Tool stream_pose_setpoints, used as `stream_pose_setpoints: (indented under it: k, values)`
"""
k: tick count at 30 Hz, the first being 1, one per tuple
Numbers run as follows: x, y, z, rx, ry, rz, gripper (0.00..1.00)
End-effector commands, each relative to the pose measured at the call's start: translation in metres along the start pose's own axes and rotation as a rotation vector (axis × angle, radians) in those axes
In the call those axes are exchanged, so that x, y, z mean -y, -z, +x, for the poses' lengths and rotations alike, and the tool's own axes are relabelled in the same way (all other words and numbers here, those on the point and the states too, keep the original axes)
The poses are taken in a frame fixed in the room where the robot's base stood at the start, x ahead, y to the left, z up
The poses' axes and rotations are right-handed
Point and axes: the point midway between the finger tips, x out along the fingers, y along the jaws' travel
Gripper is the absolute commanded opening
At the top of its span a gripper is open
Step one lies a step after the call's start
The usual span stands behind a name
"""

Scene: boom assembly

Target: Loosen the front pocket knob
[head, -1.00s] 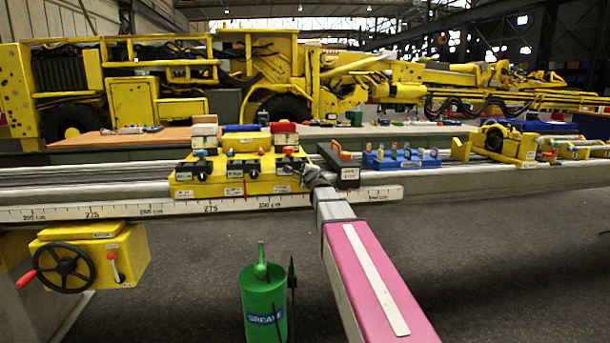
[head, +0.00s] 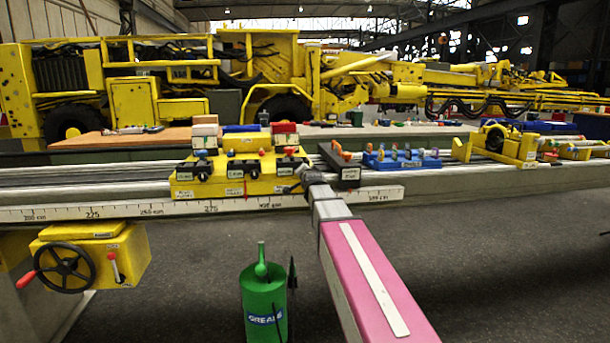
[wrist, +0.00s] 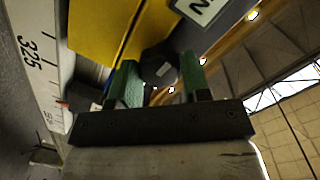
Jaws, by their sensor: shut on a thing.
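My gripper (wrist: 160,84) shows in the wrist view with its two green fingers on either side of a dark round knob (wrist: 158,64), shut on it. The knob sits beside the yellow block (wrist: 100,25). In the head view my arm reaches to the right end of the yellow fixture (head: 232,186), where my gripper (head: 300,172) is small and partly hidden by my own wrist. The knob cannot be made out in the head view. Black clamps with coloured tips sit on the front of the fixture.
A dark block (head: 340,165) with an orange handle stands just right of my gripper. A blue tray (head: 402,160) of small parts lies beyond it. A ruler strip (head: 130,211) runs along the rail's front edge. A green grease can (head: 263,305) stands below, left of my arm.

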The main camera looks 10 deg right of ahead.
Motion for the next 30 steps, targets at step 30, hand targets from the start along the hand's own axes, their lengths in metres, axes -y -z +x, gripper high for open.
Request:
stream_pose_setpoints:
  k: [30]
  values:
    - [-0.0018,-0.0037,-0.0006,-0.083,-0.090,-0.955,0.20]
